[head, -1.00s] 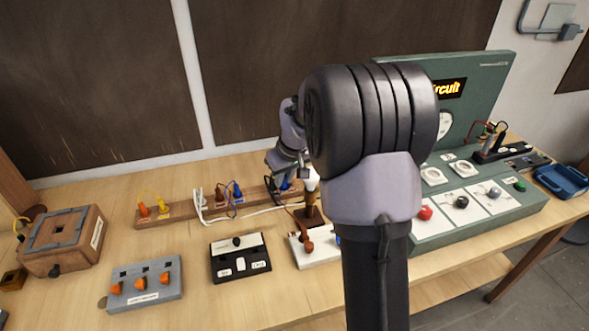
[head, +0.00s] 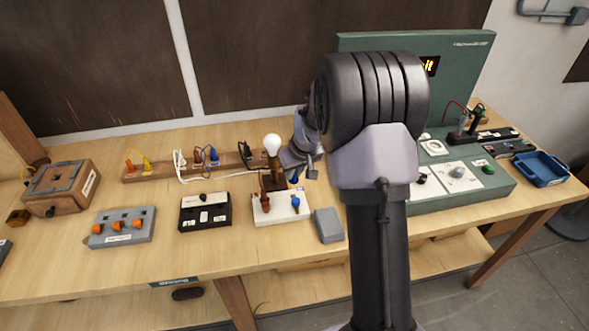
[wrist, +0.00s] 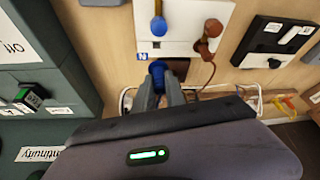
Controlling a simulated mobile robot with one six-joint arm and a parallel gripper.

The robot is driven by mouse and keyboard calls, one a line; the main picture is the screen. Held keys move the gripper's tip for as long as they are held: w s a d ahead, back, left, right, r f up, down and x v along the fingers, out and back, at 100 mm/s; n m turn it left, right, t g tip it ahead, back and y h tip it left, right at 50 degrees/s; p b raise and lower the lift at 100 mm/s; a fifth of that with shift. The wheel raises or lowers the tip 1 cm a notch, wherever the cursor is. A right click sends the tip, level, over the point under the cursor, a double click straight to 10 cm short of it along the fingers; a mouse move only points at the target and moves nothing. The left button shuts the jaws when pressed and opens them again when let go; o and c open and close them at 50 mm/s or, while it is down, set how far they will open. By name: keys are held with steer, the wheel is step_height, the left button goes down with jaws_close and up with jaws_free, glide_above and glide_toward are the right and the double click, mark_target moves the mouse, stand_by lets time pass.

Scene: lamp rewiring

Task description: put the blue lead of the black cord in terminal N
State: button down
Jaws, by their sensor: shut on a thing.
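My gripper (wrist: 165,85) is shut on a blue lead end (wrist: 157,70), seen between its fingertips in the wrist view. The white terminal block (wrist: 185,40) is just beyond it, bearing a blue "N" label (wrist: 142,56) by its near edge, close to the held lead end. A blue peg (wrist: 158,25) and a brown peg (wrist: 208,35) stand on the block. In the head view the white block (head: 280,214) is on the bench, with my gripper (head: 299,178) behind its right part. The black cord's run to the held end is hidden.
A lit-looking bulb (head: 272,144) on a brown stand is left of my gripper. A wooden strip (head: 165,172) with several plugs lies behind. A black switch box (head: 205,211) and a grey block (head: 328,225) flank the white block. A green panel (head: 470,193) is at the right.

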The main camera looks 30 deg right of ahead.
mark_target(294, 182)
steer(key=shift+w+a+f, duration=0.2)
steer(key=shift+f, duration=0.25)
step_height(294, 182, down, 5)
steer(key=b, duration=0.3)
steer(key=shift+r+b, duration=0.2)
steer(key=shift+b, duration=0.2)
steer(key=shift+f, duration=0.25)
steer(key=shift+s+f+b, duration=0.1)
steer(key=shift+f+b, duration=0.45)
steer(key=shift+b, duration=0.55)
steer(key=c, duration=1.3)
jaws_free()
steer(key=shift+r, duration=0.1)
